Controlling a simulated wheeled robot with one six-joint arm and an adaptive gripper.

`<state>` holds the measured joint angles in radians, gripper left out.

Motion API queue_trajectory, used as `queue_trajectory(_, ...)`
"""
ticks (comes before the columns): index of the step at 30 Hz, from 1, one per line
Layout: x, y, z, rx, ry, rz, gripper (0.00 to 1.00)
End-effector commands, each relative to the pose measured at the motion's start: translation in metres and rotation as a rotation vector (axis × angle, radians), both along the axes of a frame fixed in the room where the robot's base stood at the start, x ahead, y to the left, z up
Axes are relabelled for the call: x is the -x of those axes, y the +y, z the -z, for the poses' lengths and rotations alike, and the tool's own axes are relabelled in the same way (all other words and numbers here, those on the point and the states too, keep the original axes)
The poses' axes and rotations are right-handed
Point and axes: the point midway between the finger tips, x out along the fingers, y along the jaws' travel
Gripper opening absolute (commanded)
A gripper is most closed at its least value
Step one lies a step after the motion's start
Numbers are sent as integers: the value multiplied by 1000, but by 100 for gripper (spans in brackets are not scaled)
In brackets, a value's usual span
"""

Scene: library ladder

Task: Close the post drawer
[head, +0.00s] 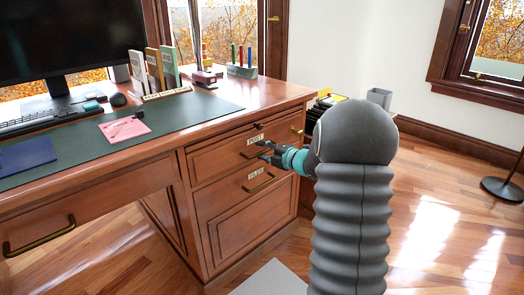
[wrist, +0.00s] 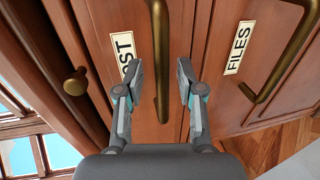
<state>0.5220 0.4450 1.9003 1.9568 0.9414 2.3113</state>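The post drawer (head: 222,160) is the upper wooden drawer in the desk's right pedestal, with a POST label (head: 255,139) and a brass bar handle (wrist: 160,45). Its front looks nearly level with the pedestal; I cannot tell whether a small gap stands open. My gripper (wrist: 160,85) is in front of it, its two fingers apart on either side of the handle. I cannot tell whether either finger touches it. The left finger partly covers the POST label in the wrist view. In the head view my gripper (head: 266,155) and arm hide part of the drawer's right side.
The files drawer (head: 235,215), with its own brass handle (wrist: 285,60), lies directly below. A brass knob (wrist: 75,82) sits above the post drawer. The desktop (head: 230,96) holds a monitor, keyboard and books.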

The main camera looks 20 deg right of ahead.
Motion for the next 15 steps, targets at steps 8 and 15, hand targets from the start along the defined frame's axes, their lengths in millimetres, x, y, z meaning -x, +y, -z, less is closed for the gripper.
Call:
queue_trajectory(8,41,-15,-10,1,-1,3,38)
queue_trajectory(15,82,-29,-19,1,-1,1,38)
